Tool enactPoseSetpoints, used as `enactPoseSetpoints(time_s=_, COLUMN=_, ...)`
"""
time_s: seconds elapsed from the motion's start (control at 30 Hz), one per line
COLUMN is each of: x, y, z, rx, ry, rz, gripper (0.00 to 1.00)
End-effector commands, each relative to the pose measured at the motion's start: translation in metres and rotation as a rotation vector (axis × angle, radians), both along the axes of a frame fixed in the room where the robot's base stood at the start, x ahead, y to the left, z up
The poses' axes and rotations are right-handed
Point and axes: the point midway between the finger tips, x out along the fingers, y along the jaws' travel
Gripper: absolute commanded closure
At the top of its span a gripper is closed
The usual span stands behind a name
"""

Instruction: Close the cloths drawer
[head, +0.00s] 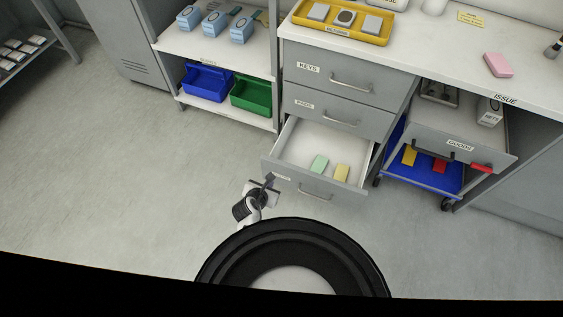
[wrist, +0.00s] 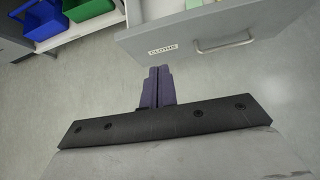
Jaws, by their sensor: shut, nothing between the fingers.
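The cloths drawer (head: 318,190) is the lowest drawer of the grey cabinet and is pulled well out. A green cloth (head: 319,164) and a yellow cloth (head: 341,173) lie inside it. In the wrist view its front (wrist: 210,36) bears the label CLOTHS and a bar handle (wrist: 224,45). My gripper (head: 270,180) is at the left end of the drawer front in the head view. In the wrist view my gripper (wrist: 157,72) is shut and empty, with its fingertips just below the front's left part. I cannot tell whether they touch it.
The KEYS drawer (head: 340,75) and PADS drawer (head: 330,112) above are shut. A shelf with blue (head: 207,82) and green (head: 251,93) bins stands left. The floor in front is clear.

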Motion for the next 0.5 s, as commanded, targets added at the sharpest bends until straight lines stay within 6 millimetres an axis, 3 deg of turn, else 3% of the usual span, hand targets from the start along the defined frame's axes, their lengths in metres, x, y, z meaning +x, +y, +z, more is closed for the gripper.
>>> enactPoseSetpoints(time_s=0.17, x=-0.007, y=-0.012, z=-0.019, rx=-0.053, ry=0.041, rz=0.008, gripper=1.0)
enactPoseSetpoints(time_s=0.5, x=0.023, y=-0.02, z=-0.05, rx=-0.048, ry=0.035, rz=0.007, gripper=1.0)
